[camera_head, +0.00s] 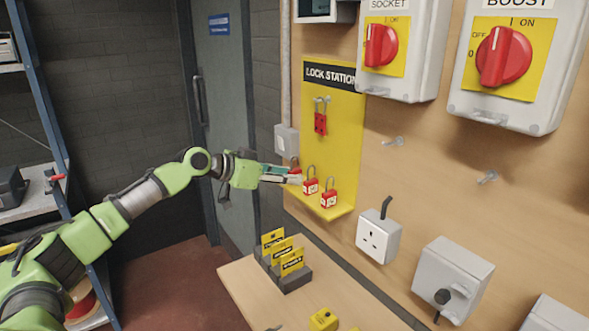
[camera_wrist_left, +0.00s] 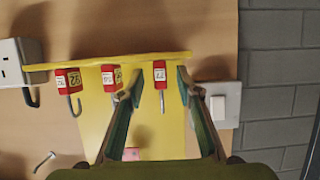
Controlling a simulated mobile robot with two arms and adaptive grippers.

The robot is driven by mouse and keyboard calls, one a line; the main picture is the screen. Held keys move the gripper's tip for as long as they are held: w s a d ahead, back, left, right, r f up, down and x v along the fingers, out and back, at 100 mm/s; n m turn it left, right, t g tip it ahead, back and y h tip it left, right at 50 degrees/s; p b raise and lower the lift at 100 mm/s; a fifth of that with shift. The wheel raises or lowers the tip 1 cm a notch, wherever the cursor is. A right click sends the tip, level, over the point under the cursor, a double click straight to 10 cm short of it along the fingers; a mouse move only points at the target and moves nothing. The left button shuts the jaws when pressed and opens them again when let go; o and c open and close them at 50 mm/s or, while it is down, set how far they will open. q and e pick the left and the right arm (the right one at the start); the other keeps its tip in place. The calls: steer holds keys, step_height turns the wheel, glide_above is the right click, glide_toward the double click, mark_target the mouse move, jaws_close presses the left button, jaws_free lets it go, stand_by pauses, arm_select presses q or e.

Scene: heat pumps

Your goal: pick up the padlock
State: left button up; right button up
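Three red padlocks with grey shackles sit along the lower shelf of the yellow lock station board. In the head view these are the near padlock (camera_head: 328,199), the middle padlock (camera_head: 311,187) and the far padlock (camera_head: 295,166), which is partly hidden by my gripper. My left gripper (camera_head: 298,176) is at the far padlock. In the left wrist view, which shows the board upside down, its open fingers (camera_wrist_left: 158,84) stand either side of the padlock labelled 77 (camera_wrist_left: 160,73). Contact is not clear. The other padlocks (camera_wrist_left: 68,79) (camera_wrist_left: 110,77) are left of the fingers. My right gripper is not in view.
A red hasp (camera_head: 320,123) hangs higher on the yellow board (camera_head: 345,140). A grey box (camera_head: 287,140) is on the wall beside it. Below, a wooden table (camera_head: 245,287) holds a rack of yellow tags (camera_head: 290,262). A socket (camera_head: 378,236) is to the right.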

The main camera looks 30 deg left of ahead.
arm_select(q)
steer(key=shift+x, duration=1.05)
steer(key=shift+s+a, duration=0.15)
steer(key=shift+c, duration=1.1)
jaws_close()
steer(key=shift+r, duration=0.15)
